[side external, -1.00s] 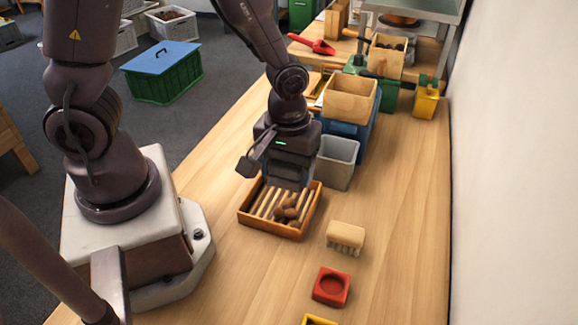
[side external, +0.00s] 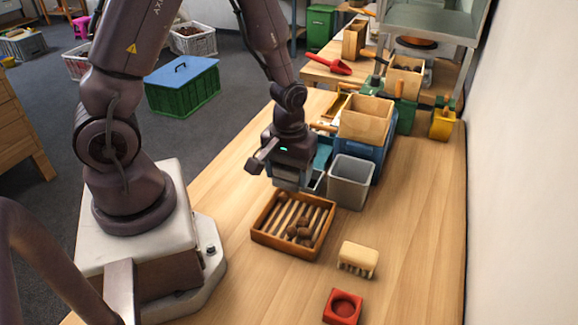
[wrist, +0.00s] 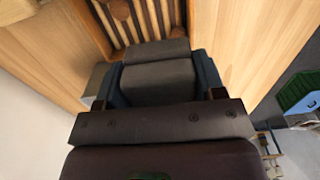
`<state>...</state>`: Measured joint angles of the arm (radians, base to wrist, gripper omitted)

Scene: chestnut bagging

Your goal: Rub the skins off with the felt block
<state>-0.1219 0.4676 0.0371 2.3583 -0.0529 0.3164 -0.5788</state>
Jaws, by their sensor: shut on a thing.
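The slatted wooden tray (side external: 280,244) sits on the bench with several brown chestnuts (side external: 303,231) on its slats, toward the front right. My gripper (side external: 294,183) is just behind and above the tray's back edge. In the wrist view my gripper (wrist: 153,82) is shut on a grey block (wrist: 158,70), which looks like the felt block, held between the dark blue fingers. The slats (wrist: 150,20) lie beyond the block there, with parts of chestnuts at the top edge. Whether skins are loose on the chestnuts is too small to tell.
A grey bin (side external: 350,182) stands close to the right of my gripper. A wooden box (side external: 366,118) is behind it. A brush (side external: 358,259) and a red holder (side external: 343,307) lie in front right of the tray.

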